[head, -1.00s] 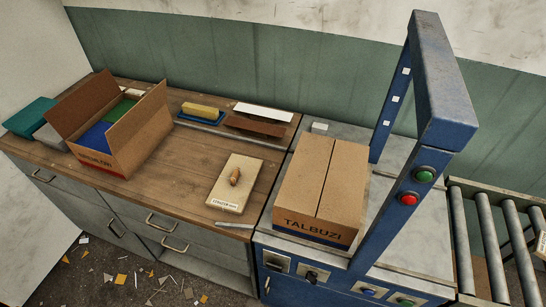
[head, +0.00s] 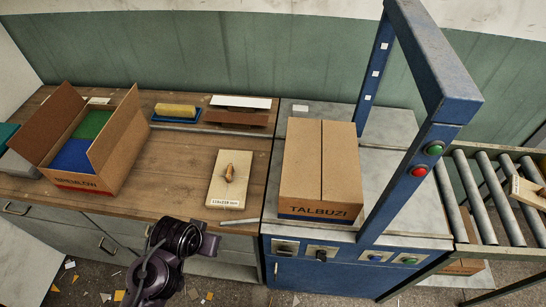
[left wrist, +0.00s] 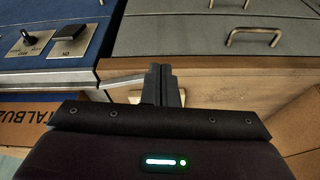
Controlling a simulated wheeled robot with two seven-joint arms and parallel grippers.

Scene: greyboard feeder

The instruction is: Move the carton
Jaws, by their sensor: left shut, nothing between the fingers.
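The closed brown carton (head: 322,165) marked TALBUZI stands upright on the grey top of the blue machine (head: 395,180), inside the arch's left side. Part of its lettered side shows at the lower left of the left wrist view (left wrist: 25,130). My left arm comes in from the bottom of the head view, in front of the workbench and left of the carton. My left gripper (left wrist: 161,84) shows in the left wrist view, shut and empty, apart from the carton. Its fingertips cannot be made out in the head view. My right gripper is not in view.
An open carton (head: 90,180) with blue and green contents stands on the wooden bench (head: 165,185). A board with a wooden knob (head: 228,180) lies near the machine. The blue arch (head: 435,75) rises beside the carton. A roller conveyor (head: 490,190) is at right.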

